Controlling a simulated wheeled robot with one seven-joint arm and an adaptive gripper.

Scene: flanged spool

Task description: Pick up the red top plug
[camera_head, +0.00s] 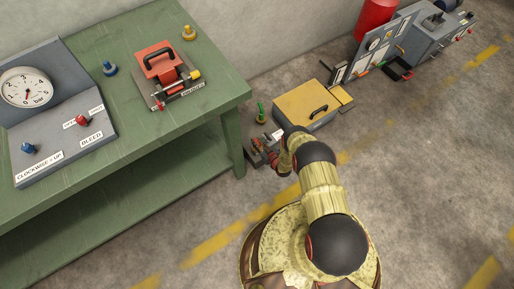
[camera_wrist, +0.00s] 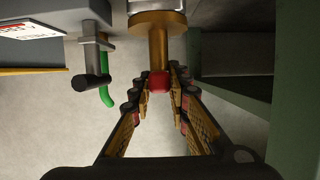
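A small red plug (camera_wrist: 159,81) sits at the end of a brass stem (camera_wrist: 158,45) in the wrist view. My gripper (camera_wrist: 161,78) has its two fingers on either side of the red plug. The left finger looks very close to it and only a thin gap shows on the right; contact is not clear. In the head view my gripper (camera_head: 279,163) is low beside the bench, by a small grey unit (camera_head: 256,144) on the floor. The plug cannot be made out there; my arm and gripper cover that spot.
A black-ended valve with a green lever (camera_wrist: 103,85) is left of the plug. The green bench (camera_head: 180,125) is to the left. Floor at right is clear.

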